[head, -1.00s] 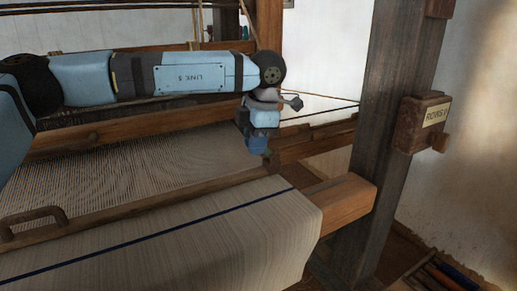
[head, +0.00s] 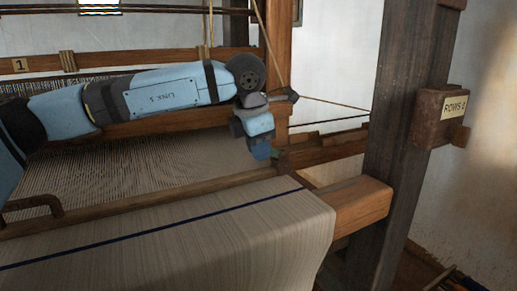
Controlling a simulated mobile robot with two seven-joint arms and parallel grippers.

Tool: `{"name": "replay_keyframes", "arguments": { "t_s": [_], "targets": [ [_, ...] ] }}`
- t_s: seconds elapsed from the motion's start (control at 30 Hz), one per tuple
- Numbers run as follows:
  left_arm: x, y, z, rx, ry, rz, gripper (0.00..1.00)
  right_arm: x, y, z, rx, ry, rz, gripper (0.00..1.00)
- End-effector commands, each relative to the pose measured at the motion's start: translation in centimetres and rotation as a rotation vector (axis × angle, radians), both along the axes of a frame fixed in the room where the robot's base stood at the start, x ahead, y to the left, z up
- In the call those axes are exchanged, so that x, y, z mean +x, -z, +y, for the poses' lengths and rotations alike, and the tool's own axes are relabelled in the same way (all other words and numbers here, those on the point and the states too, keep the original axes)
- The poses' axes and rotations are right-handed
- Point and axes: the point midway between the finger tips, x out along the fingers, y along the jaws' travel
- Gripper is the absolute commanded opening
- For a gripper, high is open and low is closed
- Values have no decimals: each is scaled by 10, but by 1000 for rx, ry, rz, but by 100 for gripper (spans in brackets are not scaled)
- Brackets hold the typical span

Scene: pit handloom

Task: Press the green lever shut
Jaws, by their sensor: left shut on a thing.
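My left gripper (head: 261,149) hangs from my blue arm at the middle of the head view, fingers pointing down, at the right end of the wooden bar along the front of the warp. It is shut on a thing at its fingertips. A small dark green piece, which looks like the green lever (head: 280,157), shows just right of the fingertips; the fingers hide part of it. How far it is tilted I cannot tell. My right gripper is not in view.
Woven cloth (head: 180,235) with a dark blue stripe covers the front beam (head: 362,202). Warp threads (head: 130,170) stretch behind it. A dark upright post (head: 392,130) with a wooden counter box (head: 443,117) stands at the right. A curved wooden handle (head: 32,204) is at the left.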

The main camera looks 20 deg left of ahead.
Motion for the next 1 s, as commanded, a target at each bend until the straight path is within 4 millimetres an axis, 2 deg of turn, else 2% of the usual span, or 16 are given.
{"name": "replay_keyframes", "arguments": {
  "t_s": [0.07,0.1,0.2,0.57,0.67,1.0],
  "targets": [
    [0,0,0,0,0,0,0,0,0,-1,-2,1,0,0],
    [0,0,0,0,0,0,24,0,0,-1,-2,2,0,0],
    [0,0,0,0,0,0,47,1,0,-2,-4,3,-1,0],
    [-1,-5,0,-1,0,-1,47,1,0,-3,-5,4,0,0],
    [-4,-18,1,-1,0,-2,47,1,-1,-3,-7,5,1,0],
    [-25,-91,6,-1,0,-2,47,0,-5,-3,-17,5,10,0]
  ]
}}
